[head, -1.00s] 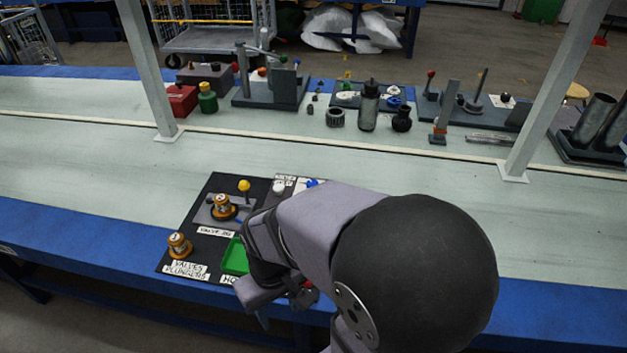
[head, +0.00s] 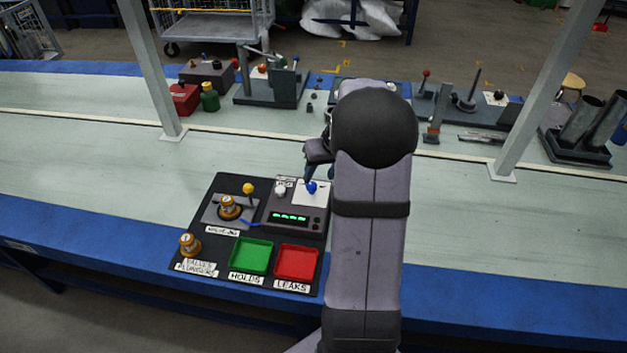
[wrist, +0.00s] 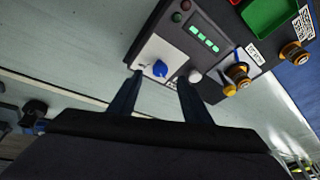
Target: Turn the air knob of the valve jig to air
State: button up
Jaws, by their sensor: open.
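The valve jig (head: 208,216) is a grey plate on a black board, with a brass-coloured valve (head: 229,207) and a yellow ball knob (head: 248,188). Beside it is a dark box with a green display (head: 290,218). A blue knob (head: 311,187) sits on the box's white plate, and a white knob (head: 280,189) is to its left. I cannot read which knob is marked air. My gripper (head: 318,176) is open and empty above the blue knob. In the wrist view the blue knob (wrist: 160,68) shows between the open fingertips (wrist: 160,78), apart from both.
A green tray (head: 236,260) and a red tray (head: 281,270) lie at the board's front. A second brass valve (head: 190,244) stands at the front left. Fixtures line the back of the bench. Two grey posts (head: 152,75) rise from it. Bench left of the board is clear.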

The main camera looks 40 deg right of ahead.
aim_at(312, 185)
jog(key=shift+w+r+n, duration=0.1)
jog(key=shift+w+n, duration=0.05)
jog(key=shift+n, duration=0.75)
jog(key=shift+w+r+n, duration=0.1)
jog(key=shift+w+n, duration=0.05)
jog(key=shift+n, duration=0.75)
jog(key=shift+f, duration=0.1)
jog(key=shift+x, duration=3.65)
jog(key=shift+w, duration=0.1)
jog(key=shift+c, duration=0.6)
jog(key=c, duration=0.9)
